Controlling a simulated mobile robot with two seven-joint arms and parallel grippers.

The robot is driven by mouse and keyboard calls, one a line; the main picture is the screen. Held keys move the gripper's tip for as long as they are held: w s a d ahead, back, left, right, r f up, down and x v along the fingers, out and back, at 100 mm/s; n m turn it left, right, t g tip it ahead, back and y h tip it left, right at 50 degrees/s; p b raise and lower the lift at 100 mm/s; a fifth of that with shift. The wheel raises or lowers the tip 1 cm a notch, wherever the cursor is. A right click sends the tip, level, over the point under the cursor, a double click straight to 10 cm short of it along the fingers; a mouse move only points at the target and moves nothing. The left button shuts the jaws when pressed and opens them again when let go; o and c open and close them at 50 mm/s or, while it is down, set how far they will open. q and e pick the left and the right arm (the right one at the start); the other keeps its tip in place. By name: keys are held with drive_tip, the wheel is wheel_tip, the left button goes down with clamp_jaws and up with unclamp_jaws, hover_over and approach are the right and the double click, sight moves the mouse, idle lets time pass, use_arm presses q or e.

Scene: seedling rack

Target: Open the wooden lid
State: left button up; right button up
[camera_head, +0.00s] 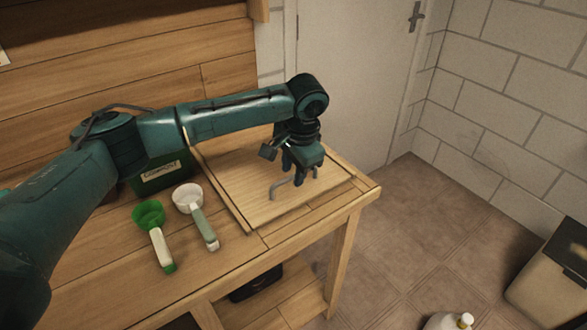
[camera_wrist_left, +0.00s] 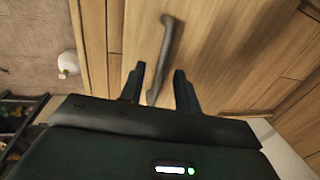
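The wooden lid (camera_head: 238,190) is a flat square panel set in the right part of the wooden bench top, and it lies flat. A grey metal handle (camera_head: 279,187) stands on it near its front right side. My left gripper (camera_head: 297,181) points down over the lid, right at the handle. In the left wrist view the handle (camera_wrist_left: 164,55) runs between the two spread fingers (camera_wrist_left: 158,83), with a gap on each side. The gripper is open. My right gripper is not in view.
A green scoop (camera_head: 149,213) and a white scoop (camera_head: 188,200) lie on the bench left of the lid. A dark green labelled compost box (camera_head: 164,175) stands behind them. A bin (camera_head: 550,275) and a white bottle (camera_head: 449,321) are on the floor at right.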

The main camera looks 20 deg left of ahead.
use_arm(q)
drive_tip(key=shift+f, duration=0.1)
drive_tip(key=shift+c, duration=0.3)
clamp_jaws()
